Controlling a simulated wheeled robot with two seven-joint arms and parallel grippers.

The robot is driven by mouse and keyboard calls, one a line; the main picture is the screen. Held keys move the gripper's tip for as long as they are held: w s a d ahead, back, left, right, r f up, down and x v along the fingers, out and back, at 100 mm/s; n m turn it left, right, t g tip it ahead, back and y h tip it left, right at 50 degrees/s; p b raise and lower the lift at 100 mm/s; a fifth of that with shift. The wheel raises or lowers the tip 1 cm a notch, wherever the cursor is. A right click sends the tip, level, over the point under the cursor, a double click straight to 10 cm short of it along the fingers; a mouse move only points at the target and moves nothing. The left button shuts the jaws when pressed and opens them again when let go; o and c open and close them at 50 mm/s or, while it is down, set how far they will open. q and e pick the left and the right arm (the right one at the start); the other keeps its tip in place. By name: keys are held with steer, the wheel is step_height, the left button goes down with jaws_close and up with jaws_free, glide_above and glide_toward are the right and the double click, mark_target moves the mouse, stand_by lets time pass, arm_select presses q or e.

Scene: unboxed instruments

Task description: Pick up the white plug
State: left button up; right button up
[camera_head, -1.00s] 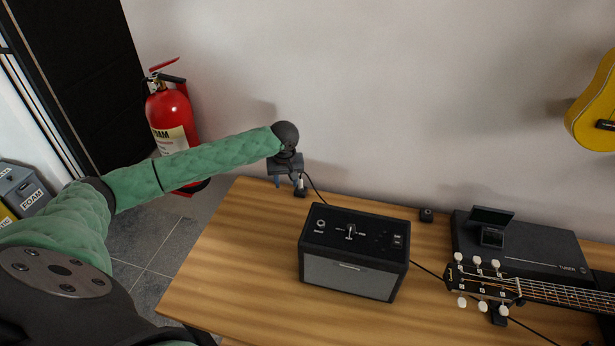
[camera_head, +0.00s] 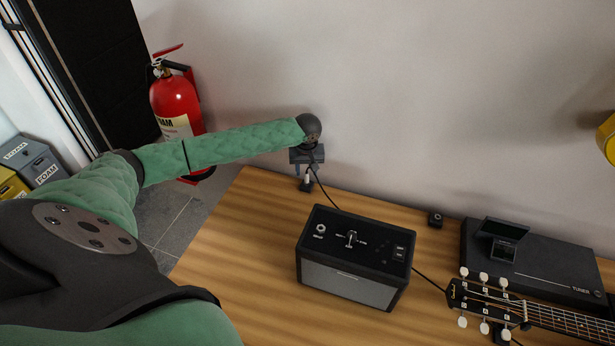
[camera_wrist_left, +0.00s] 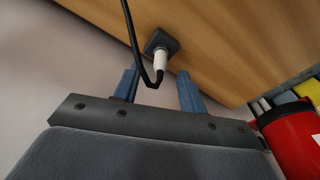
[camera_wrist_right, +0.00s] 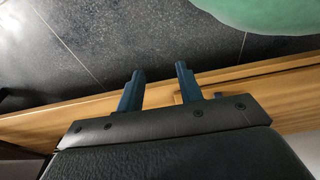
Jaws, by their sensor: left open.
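The white plug (camera_wrist_left: 160,61) stands in a small dark square socket (camera_wrist_left: 160,42) on the wooden table. A black cable runs from the plug. In the head view the plug (camera_head: 307,178) is small at the table's back left edge, partly hidden by my left gripper (camera_head: 306,171). In the left wrist view my left gripper (camera_wrist_left: 158,73) is open, its blue fingers on either side of the plug and cable, with gaps on both sides. My right gripper (camera_wrist_right: 160,69) is open and empty, near a wooden edge above the dark floor.
A black amplifier (camera_head: 350,285) stands just in front of the plug. Another small socket (camera_head: 435,219), a tuner box (camera_head: 540,265) and a guitar headstock (camera_head: 480,297) lie to the right. A red fire extinguisher (camera_head: 176,105) stands left of the table, by the wall.

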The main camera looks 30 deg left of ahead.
mark_target(307, 173)
arm_select(q)
step_height(307, 173, down, 3)
steer(key=shift+d+r+p, duration=0.1)
steer(key=shift+p, duration=0.65)
steer(key=shift+f, duration=0.35)
arm_select(e)
steer(key=s+f, duration=0.1)
steer(key=s+d+f, duration=0.1)
steer(key=s, duration=0.1)
steer(key=shift+s+d, duration=0.2)
steer(key=shift+s, duration=0.05)
arm_select(q)
steer(key=shift+c, duration=0.2)
jaws_close()
arm_select(e)
steer(key=shift+w+d, duration=0.1)
